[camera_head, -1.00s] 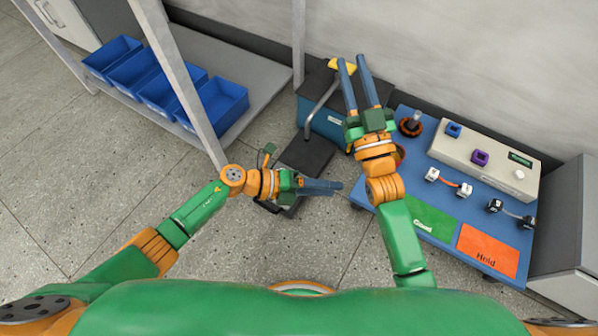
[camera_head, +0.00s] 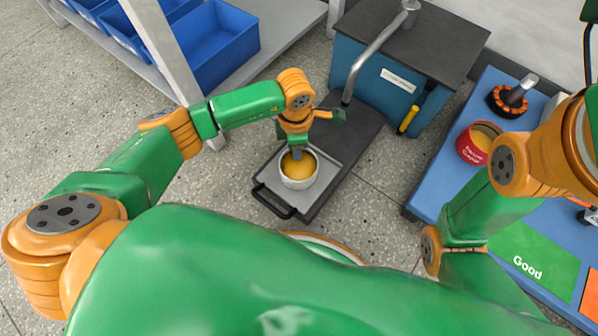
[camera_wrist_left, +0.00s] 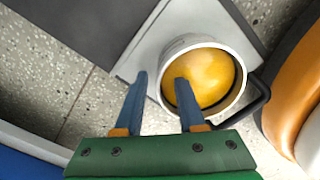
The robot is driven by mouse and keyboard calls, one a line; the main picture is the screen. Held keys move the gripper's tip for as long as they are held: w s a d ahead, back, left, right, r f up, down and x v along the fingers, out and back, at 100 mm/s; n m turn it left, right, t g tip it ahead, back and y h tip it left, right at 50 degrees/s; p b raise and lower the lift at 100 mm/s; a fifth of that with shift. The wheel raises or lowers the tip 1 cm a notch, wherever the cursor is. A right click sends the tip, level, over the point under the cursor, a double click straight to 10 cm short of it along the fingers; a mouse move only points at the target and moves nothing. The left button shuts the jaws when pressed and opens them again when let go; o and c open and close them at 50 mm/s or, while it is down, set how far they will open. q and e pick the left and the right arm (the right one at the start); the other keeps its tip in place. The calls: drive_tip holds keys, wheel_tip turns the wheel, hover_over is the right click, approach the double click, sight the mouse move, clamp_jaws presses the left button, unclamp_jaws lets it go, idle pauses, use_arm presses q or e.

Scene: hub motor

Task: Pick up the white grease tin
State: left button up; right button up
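The white grease tin (camera_head: 298,182), open and filled with yellow grease, stands upright on a grey plate (camera_head: 325,161) on the floor platform. My left gripper (camera_head: 297,153) points down at the tin's far rim. In the left wrist view, my left gripper (camera_wrist_left: 160,92) has its fingers apart. One finger is outside the white tin (camera_wrist_left: 243,90) and the other overlaps the grease inside, with the near wall between them. I see no clear grip on the wall. My right gripper's fingers are out of view; only its arm shows at the right.
A red tin (camera_head: 474,152) stands on the blue table (camera_head: 450,180) at the right, near a black and orange part (camera_head: 512,97). A blue and black press-like cabinet (camera_head: 380,90) with a lever stands behind the platform. Blue bins (camera_head: 218,45) sit on a shelf at the upper left.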

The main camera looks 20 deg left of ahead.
use_arm(q)
drive_tip(key=shift+r, duration=0.1)
clamp_jaws()
idle(1.3)
